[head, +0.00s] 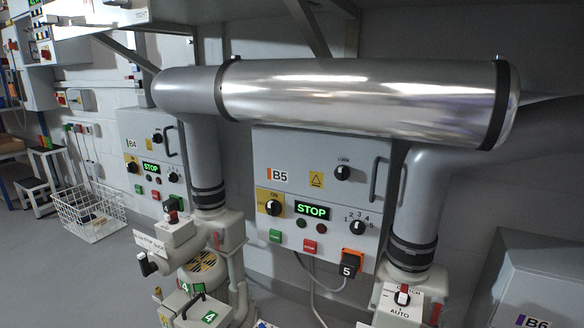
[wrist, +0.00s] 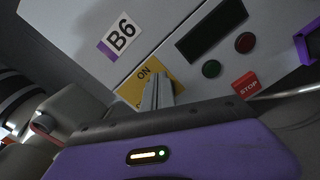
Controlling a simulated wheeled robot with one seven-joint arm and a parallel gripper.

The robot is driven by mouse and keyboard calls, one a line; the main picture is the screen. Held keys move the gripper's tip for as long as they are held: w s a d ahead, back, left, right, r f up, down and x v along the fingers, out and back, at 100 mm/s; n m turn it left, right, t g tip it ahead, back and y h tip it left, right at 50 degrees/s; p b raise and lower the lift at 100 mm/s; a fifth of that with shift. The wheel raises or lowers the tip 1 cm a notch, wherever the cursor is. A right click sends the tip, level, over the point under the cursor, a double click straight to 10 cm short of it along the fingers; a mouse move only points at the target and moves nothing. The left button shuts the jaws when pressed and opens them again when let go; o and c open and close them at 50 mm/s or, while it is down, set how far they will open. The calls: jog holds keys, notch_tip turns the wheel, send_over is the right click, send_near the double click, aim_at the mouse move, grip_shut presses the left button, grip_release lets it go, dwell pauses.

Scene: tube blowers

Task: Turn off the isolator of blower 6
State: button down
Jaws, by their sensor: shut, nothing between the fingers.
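The blower 6 panel is a grey box (head: 535,270) at the lower right of the head view, cut off by the frame edge. In the wrist view its B6 label (wrist: 120,36) has a purple stripe. Its yellow isolator plate (wrist: 147,75) shows the word ON. My gripper (wrist: 158,90) is shut and empty, its fingers in front of the plate. The isolator knob is hidden behind the fingers, so its position and any contact cannot be told. The panel's display (wrist: 211,29) is dark. My gripper is out of the head view.
The B6 panel also has a green button (wrist: 211,69), a dark red one (wrist: 244,42) and a red STOP button (wrist: 246,84) right of the plate.

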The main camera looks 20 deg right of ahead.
jog(key=shift+w+a+r+b, duration=0.35)
jog(key=shift+w+a+b, duration=0.2)
jog(key=shift+w, duration=0.2)
jog(key=shift+r, duration=0.15)
dwell(0.4)
jog(key=v, duration=0.6)
jog(key=shift+r, duration=0.3)
jog(key=shift+s, duration=0.15)
